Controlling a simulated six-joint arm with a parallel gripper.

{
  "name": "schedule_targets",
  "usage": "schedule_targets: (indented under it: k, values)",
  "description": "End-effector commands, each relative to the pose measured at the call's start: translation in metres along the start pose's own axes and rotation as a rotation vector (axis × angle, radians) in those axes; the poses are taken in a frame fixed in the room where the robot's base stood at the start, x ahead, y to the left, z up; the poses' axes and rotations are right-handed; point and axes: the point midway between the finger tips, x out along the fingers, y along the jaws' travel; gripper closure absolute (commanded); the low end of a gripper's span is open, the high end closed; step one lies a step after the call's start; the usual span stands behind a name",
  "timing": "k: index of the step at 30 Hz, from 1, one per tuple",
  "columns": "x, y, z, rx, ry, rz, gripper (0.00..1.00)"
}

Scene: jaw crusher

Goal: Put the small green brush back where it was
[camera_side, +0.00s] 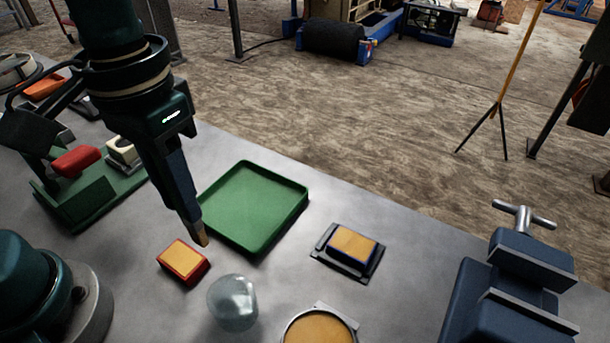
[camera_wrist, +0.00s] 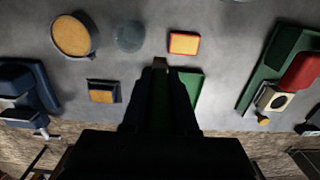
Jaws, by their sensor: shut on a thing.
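My gripper (camera_side: 190,208) is shut on the small brush and points down above the table, between the green tray and the red box. The brush's tan tip (camera_side: 203,240) shows below the fingers; in the wrist view the tip (camera_wrist: 160,62) shows too, with dark green behind it. The fingers hide most of the handle. The tip looks close to the table near the tray's left front corner; I cannot tell whether it touches. The green tray (camera_side: 296,209) is empty, and my gripper partly covers it in the wrist view (camera_wrist: 195,84).
A red box with tan filling (camera_side: 183,262), a clear rounded glass piece (camera_side: 232,302), a round tan-filled pan (camera_side: 320,328) and a blue-rimmed tan box (camera_side: 350,246) stand nearby. A blue vise (camera_side: 510,290) is at right. A green stand (camera_side: 85,203) with red and cream pieces is at left.

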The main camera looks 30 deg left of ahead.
Motion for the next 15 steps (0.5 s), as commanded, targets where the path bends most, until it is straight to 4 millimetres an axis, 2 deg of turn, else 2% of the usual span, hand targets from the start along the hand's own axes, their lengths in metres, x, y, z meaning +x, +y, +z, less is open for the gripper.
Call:
schedule_targets:
  k: [3,9,15]
  values:
    - [0.015,0.022,0.010,0.010,-0.004,-0.002,1.00]
    - [0.034,0.053,0.021,0.006,-0.002,-0.002,1.00]
    - [0.043,0.062,0.025,0.000,-0.001,-0.001,1.00]
